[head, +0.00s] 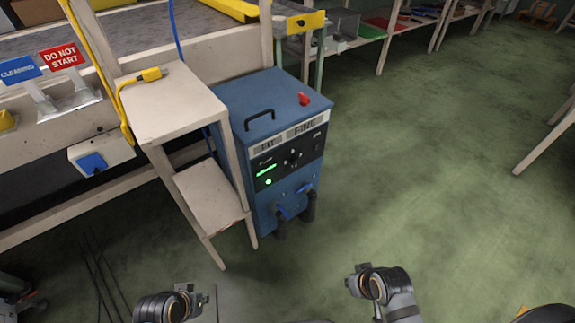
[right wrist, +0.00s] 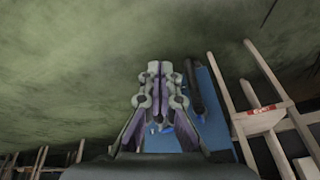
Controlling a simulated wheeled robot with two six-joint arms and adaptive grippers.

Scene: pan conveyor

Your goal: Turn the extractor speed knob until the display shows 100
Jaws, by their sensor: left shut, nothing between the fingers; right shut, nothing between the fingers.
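The blue extractor cabinet (head: 275,130) stands on the floor beside a small cream stand. Its dark front panel carries a round black speed knob (head: 293,157) and a green-lit display (head: 266,170), whose digits are too small to read. The cabinet also shows in the right wrist view (right wrist: 217,115), partly behind my gripper. My right gripper (head: 356,281) is in front of the cabinet, apart from it; its fingers (right wrist: 160,70) are shut and empty. My left gripper (head: 200,299) is low at the bottom, left of the cabinet's front, shut and empty.
The cream stand (head: 172,108), with a yellow plug on top, is close on the cabinet's left. A bench with "DO NOT START" (head: 62,57) and "CLEANING" (head: 20,70) signs is at left. Green floor (head: 420,170) is clear to the right. A red object (head: 304,98) sits on the cabinet.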

